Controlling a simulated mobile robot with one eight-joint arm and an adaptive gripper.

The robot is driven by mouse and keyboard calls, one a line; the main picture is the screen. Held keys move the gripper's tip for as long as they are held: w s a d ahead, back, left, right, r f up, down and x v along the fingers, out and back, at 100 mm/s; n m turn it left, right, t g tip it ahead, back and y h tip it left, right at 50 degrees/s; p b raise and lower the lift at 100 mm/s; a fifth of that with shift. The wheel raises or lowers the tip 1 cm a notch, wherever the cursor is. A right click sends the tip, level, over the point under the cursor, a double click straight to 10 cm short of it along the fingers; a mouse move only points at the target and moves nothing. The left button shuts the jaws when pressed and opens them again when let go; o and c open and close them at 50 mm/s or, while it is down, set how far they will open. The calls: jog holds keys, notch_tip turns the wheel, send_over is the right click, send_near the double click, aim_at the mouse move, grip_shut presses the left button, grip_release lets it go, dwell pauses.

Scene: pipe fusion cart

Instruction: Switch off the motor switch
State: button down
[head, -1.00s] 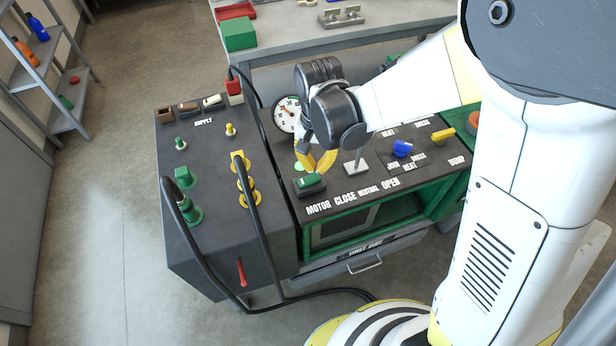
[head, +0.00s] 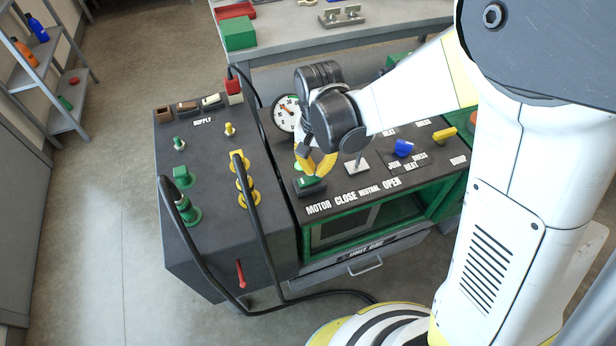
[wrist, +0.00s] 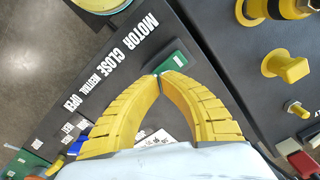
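The motor switch (head: 311,185) is a green rocker in a black housing, above the MOTOR label on the dark sloped panel. A white mark shows on its green face. In the wrist view the switch (wrist: 178,60) lies just beyond my fingertips and is partly hidden by them. My gripper (head: 318,174) has yellow ribbed fingers pointing down at the switch. In the wrist view the tips of my gripper (wrist: 158,76) meet, with nothing between them. The tips are at or just above the rocker; I cannot tell whether they touch it.
The supply box (head: 212,240), with black cables (head: 262,240), is at left.

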aim_at(316, 176)
jog(key=shift+f+b, duration=0.9)
jog(key=shift+f, duration=0.2)
dwell(0.4)
jog(key=shift+r+p, duration=2.65)
jog(key=shift+r, duration=0.85)
jog(key=shift+d+r, duration=0.2)
jog(key=shift+r, duration=0.15)
jog(key=s+d+r+n+t, duration=0.2)
jog(key=s+d+r+t, duration=0.5)
jog(key=s+d+r, duration=0.4)
jog(key=shift+d+r+n, duration=0.4)
jog(key=shift+d+r, duration=0.65)
jog(key=shift+r, duration=0.55)
